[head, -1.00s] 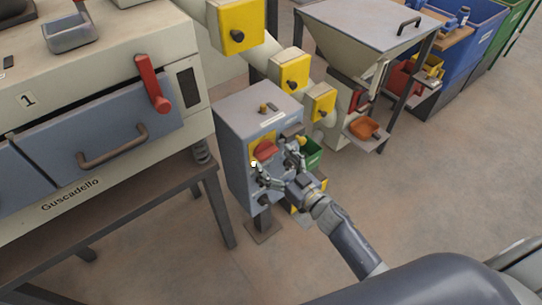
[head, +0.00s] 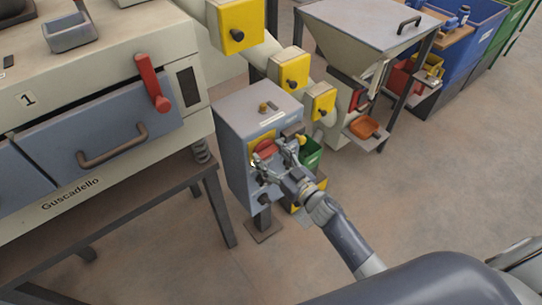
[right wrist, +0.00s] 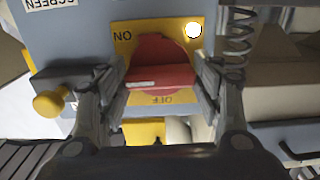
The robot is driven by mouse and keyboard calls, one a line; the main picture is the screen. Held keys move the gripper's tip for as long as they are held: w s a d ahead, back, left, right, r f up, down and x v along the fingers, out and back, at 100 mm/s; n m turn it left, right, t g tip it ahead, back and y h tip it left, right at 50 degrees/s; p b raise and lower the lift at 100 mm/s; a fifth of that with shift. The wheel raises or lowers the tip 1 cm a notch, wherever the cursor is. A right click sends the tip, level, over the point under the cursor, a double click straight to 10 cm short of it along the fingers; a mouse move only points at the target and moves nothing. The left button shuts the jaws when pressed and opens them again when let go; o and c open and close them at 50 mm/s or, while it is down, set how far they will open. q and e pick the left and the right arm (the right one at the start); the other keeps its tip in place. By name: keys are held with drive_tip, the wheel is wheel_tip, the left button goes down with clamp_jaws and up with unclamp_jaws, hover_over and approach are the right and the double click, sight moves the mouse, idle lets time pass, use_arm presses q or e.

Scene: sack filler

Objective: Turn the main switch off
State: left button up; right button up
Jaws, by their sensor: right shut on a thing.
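The main switch is a red rotary knob (head: 264,147) on a yellow plate (head: 253,150), on the front of a grey control box (head: 232,150). In the right wrist view the red knob (right wrist: 160,70) sits between the labels ON, at upper left, and OFF, below. Its grip bar lies roughly level across that picture. My right gripper (right wrist: 163,80) has one finger at each end of the bar and is shut on it. In the head view my right gripper (head: 278,157) reaches the box front and partly covers the knob. My left gripper is not in view.
A white round lamp (right wrist: 193,30) is at the plate's corner. A yellow knob (right wrist: 48,104) sticks out beside my right gripper. A machine with a red lever (head: 152,82) stands left of the box. A hopper (head: 375,35) stands behind. The floor at right is clear.

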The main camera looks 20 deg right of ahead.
drive_tip(key=shift+n, duration=0.3)
drive_tip(key=n, duration=0.3)
drive_tip(key=shift+n+b, duration=0.4)
drive_tip(key=n+b, duration=0.1)
drive_tip(key=n, duration=0.3)
drive_tip(key=shift+n, duration=0.3)
drive_tip(key=n+b, duration=0.1)
drive_tip(key=n, duration=0.3)
drive_tip(key=n+b, duration=0.2)
drive_tip(key=n, duration=0.2)
drive_tip(key=shift+n, duration=0.6)
drive_tip(key=o, duration=1.1)
drive_tip(key=shift+c, duration=0.2)
